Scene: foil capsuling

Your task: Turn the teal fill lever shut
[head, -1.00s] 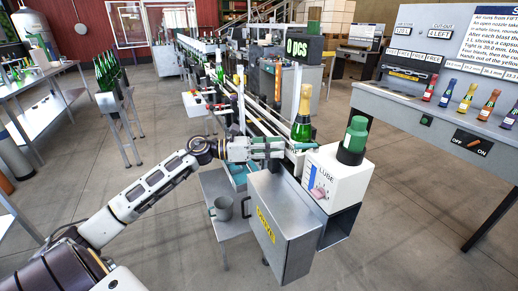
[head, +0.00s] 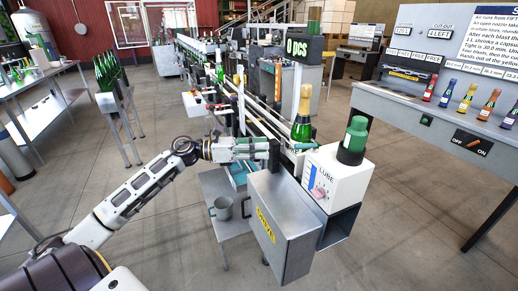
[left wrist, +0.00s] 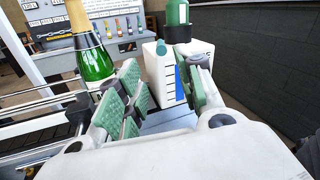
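The white LUBE box (head: 338,180) stands at the end of the line with a green bottle (head: 354,135) upside down on top. The small teal lever (head: 304,146) sticks out at the box's upper left edge. In the left wrist view the lever's teal tip (left wrist: 161,47) shows beyond and between my fingers. My left gripper (head: 284,150) is open and empty, level with the lever and a little left of it. Its green-padded fingers also show in the left wrist view (left wrist: 165,95), spread apart. I see no contact with the lever. My right gripper is not in view.
A gold-topped green bottle (head: 302,118) stands upright on the conveyor close behind my left gripper. A grey metal cabinet (head: 287,225) with a yellow label is below it. A grey mug (head: 222,208) sits on a low stand.

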